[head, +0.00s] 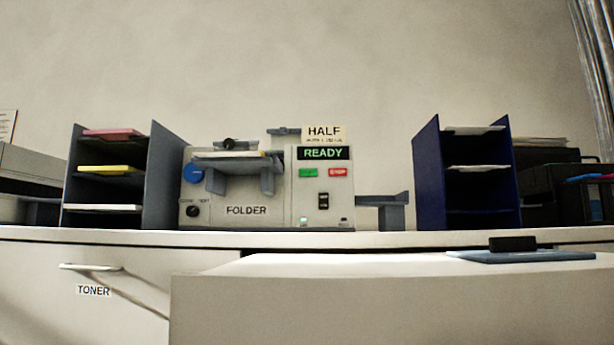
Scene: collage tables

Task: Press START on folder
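The folder (246,210) is a pale grey machine on the counter in the middle of the head view, labelled FOLDER. Its display (323,153) reads READY in green, and a sign (324,133) above it reads HALF. Below the display are a green button (308,173) and a red button (338,172); their lettering is too small to read surely. A dark rocker switch (323,200) sits lower on the same panel. A stack of paper (228,154) lies in the feed tray on top. My gripper is not in view.
A grey sorter (165,178) with coloured paper stands left of the folder, a blue sorter (427,175) to its right. A pale surface (380,290) in front carries a blue pad with a black block (512,243). A TONER drawer (94,291) is at lower left.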

